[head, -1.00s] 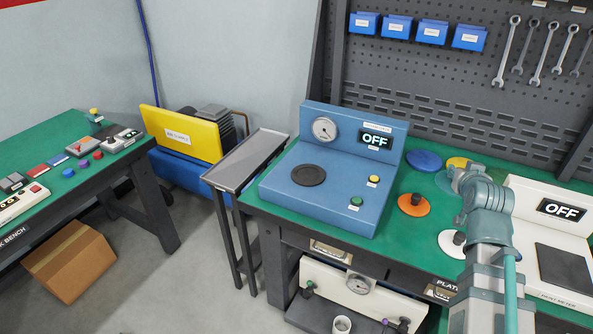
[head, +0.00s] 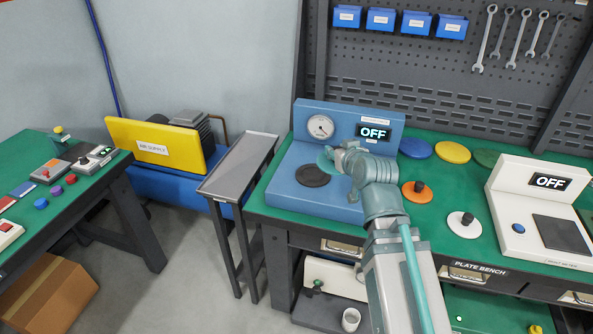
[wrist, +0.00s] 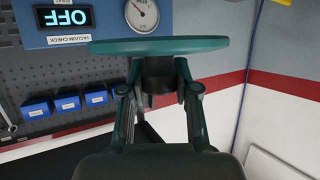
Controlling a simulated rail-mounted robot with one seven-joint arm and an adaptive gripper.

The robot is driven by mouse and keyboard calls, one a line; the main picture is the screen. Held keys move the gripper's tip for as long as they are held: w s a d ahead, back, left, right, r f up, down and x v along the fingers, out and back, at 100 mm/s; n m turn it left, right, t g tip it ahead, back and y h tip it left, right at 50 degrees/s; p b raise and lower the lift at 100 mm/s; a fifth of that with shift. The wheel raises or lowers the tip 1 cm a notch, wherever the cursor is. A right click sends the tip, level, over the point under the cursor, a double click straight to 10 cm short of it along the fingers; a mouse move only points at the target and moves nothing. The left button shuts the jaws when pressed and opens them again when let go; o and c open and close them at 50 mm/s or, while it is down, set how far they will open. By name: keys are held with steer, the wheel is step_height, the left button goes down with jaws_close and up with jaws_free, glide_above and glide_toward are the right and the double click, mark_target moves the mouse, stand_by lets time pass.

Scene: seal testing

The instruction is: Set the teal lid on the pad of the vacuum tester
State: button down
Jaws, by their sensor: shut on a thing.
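The teal lid (wrist: 160,45) is a flat disc with a dark knob in the wrist view. My gripper (wrist: 158,88) is shut on that knob. In the head view the lid (head: 326,158) shows as a teal edge beside my gripper (head: 346,156), partly hidden by it. The vacuum tester (head: 280,194) is a blue box with a gauge and a display reading OFF. Its pad (head: 312,176) is a dark round disc on the top. The lid is over the tester, just behind and right of the pad in the picture, apparently held above it.
An orange lid (head: 415,194) and a white lid (head: 463,228) with dark knobs lie right of the tester. Blue (head: 415,148), yellow (head: 453,152) and green (head: 486,157) discs lie behind. A white meter (head: 508,190) stands at right. A narrow grey stand (head: 238,165) is at left.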

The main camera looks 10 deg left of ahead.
steer(key=shift+w+d+r+p, duration=0.15)
steer(key=shift+w+r+p, duration=0.15)
steer(key=shift+p, duration=0.65)
steer(key=p+x, duration=0.1)
steer(key=p, duration=0.4)
steer(key=shift+w+a+f, duration=0.2)
steer(key=shift+a, duration=0.1)
steer(key=w+a+f+p, duration=0.1)
steer(key=w+a+f, duration=0.1)
steer(key=w, duration=0.1)
steer(key=w+a+f+p, duration=0.1)
steer(key=w+f, duration=0.2)
steer(key=w+a+f+p, duration=0.1)
steer(key=w+a+f, duration=0.1)
steer(key=w+f, duration=0.1)
steer(key=shift+w+a+f, duration=0.15)
steer(key=shift+a, duration=0.2)
steer(key=shift+w+a+f+p, duration=0.1)
steer(key=shift+w+f+p, duration=0.1)
steer(key=shift+f, duration=0.2)
steer(key=shift+w+a+f+p, duration=0.15)
steer(key=shift+w+f+p, duration=0.05)
steer(key=shift+f, duration=0.2)
steer(key=shift+f+p, duration=0.6)
steer(key=shift+f, duration=0.8)
